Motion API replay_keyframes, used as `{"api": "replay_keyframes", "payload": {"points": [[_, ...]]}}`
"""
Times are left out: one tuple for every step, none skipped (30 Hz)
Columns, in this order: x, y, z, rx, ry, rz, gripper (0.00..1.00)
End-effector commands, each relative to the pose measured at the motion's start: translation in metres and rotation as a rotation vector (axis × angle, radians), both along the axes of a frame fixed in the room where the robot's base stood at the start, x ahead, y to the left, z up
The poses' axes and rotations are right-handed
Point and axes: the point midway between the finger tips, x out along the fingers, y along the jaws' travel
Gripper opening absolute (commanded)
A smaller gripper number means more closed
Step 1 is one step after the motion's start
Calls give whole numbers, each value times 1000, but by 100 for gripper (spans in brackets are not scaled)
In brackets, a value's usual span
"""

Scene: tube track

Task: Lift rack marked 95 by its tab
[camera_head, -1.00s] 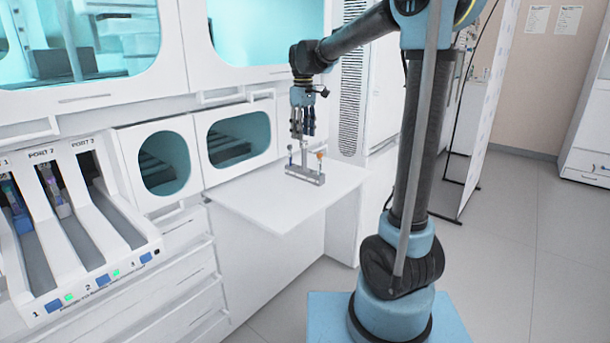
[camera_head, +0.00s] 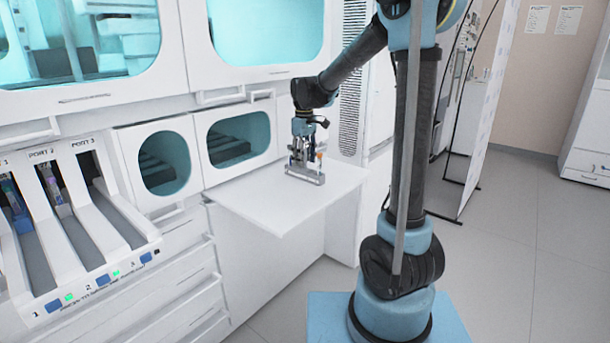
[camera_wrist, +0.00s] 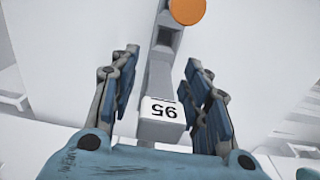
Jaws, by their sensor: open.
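The grey rack (camera_head: 304,175) stands on the white shelf and carries a tube with an orange cap (camera_head: 319,157). In the wrist view the rack (camera_wrist: 159,75) runs away from me, with the orange cap (camera_wrist: 187,11) at its far end. Its near end bears a white label marked 95 (camera_wrist: 163,109), upside down in this view. My gripper (camera_head: 303,160) is lowered over the rack. In the wrist view its open fingers (camera_wrist: 160,80) stand on either side of the rack's near end, with gaps between. I cannot make out the tab clearly.
The white shelf (camera_head: 270,207) is otherwise bare. Cabinet walls with a teal window (camera_head: 240,138) rise behind it. At the left is a white machine with numbered ports (camera_head: 85,225), and tubes sit in some of its lanes.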

Motion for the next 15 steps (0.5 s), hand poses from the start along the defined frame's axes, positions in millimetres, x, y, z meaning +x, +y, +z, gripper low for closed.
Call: {"api": "replay_keyframes", "payload": {"points": [[0, 0, -1, 0, 0, 0, 43], [0, 0, -1, 0, 0, 0, 43], [0, 0, -1, 0, 0, 0, 43], [0, 0, -1, 0, 0, 0, 43], [0, 0, -1, 0, 0, 0, 43], [0, 0, -1, 0, 0, 0, 43], [0, 0, -1, 0, 0, 0, 39], [0, 0, -1, 0, 0, 0, 32], [0, 0, -1, 0, 0, 0, 23], [0, 0, -1, 0, 0, 0, 16], [0, 0, -1, 0, 0, 0, 9], [0, 0, -1, 0, 0, 0, 0], [0, 0, 0, 0, 0, 0, 0], [0, 0, 0, 0, 0, 0, 0], [0, 0, 0, 0, 0, 0, 0]]}}
